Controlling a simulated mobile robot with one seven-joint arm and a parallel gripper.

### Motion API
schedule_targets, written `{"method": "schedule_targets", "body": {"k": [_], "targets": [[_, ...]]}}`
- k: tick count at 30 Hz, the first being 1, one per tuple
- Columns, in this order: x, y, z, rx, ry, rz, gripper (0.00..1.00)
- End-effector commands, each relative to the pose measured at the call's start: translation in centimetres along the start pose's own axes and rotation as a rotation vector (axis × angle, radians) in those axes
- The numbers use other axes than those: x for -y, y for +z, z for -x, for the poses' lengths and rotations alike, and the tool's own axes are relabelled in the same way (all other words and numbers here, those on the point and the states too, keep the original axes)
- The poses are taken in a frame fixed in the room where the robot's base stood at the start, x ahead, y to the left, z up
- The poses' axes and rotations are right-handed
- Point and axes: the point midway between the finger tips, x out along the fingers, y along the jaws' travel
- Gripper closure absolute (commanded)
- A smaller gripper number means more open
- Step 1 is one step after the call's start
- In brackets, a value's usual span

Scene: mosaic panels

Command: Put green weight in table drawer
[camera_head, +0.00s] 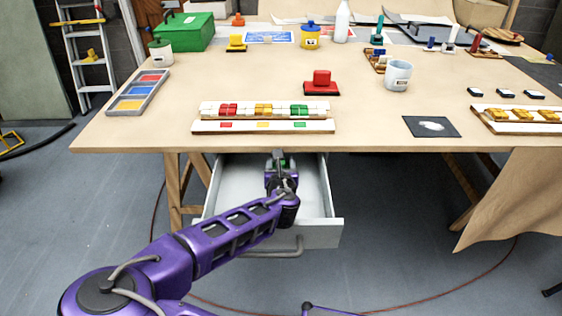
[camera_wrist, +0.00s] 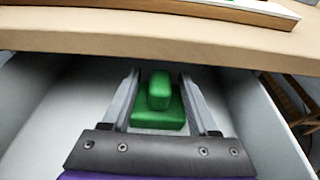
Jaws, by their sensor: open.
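The table drawer (camera_head: 322,232) is pulled open below the front edge of the table, and its pale interior shows in the wrist view (camera_wrist: 50,100). The green weight (camera_wrist: 158,112), a flat base with an upright block on top, is inside the drawer and seems to rest on its floor. My gripper (camera_wrist: 158,82) is open, with one finger on each side of the weight and visible gaps beside its handle. In the head view my gripper (camera_head: 279,160) reaches down into the drawer and mostly hides the weight.
The tabletop (camera_head: 200,100) overhangs the back of the drawer, close above my gripper. A red weight (camera_head: 321,84) and a board with coloured tiles (camera_head: 264,126) lie on the table. A wooden leg (camera_head: 172,190) stands left of the drawer. The drawer's side walls flank my fingers.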

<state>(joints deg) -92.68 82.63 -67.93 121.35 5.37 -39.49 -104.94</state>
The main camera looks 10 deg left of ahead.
Motion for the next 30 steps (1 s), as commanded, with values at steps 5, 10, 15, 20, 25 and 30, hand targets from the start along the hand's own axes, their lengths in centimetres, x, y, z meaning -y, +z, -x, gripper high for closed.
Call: {"method": "schedule_targets", "body": {"k": [5,10,15,20,25,30], "targets": [[-0.1,0.3,1.4,0.0,0.001,0.001,0.4],[-0.1,0.4,4.5,0.0,0.001,0.0,0.4],[-0.1,0.3,6.7,0.001,0.002,0.001,0.4],[0.0,0.3,7.6,0.001,0.002,0.0,0.4],[0.0,0.3,7.6,0.001,0.001,0.0,0.4],[0.0,0.3,7.6,0.001,0.001,0.0,0.4]]}}
